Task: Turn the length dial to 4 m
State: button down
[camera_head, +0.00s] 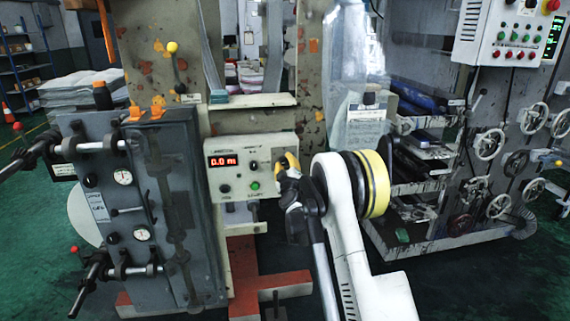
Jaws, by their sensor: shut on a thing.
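The cream control box (238,190) stands in the middle of the head camera view. Its red display (222,161) reads 0.0 m. A small knob (253,166) and a green button (255,185) show on its face, and a dark knob (225,188) sits at lower left. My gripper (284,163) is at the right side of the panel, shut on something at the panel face. Its yellow and black fingers hide that thing, likely the length dial, so I cannot read its setting.
A grey cabinet (135,215) with gauges and protruding handles stands at left. A cream shelf (250,102) is above the box. A machine with several handwheels (489,143) stands at right, below another control panel (508,30). Green floor (470,285) is open at lower right.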

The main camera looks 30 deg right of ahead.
jog(key=shift+n, duration=1.4)
jog(key=shift+y, duration=0.3)
jog(key=c, duration=1)
grip_release()
jog(key=v, duration=1.2)
jog(key=shift+f, duration=0.3)
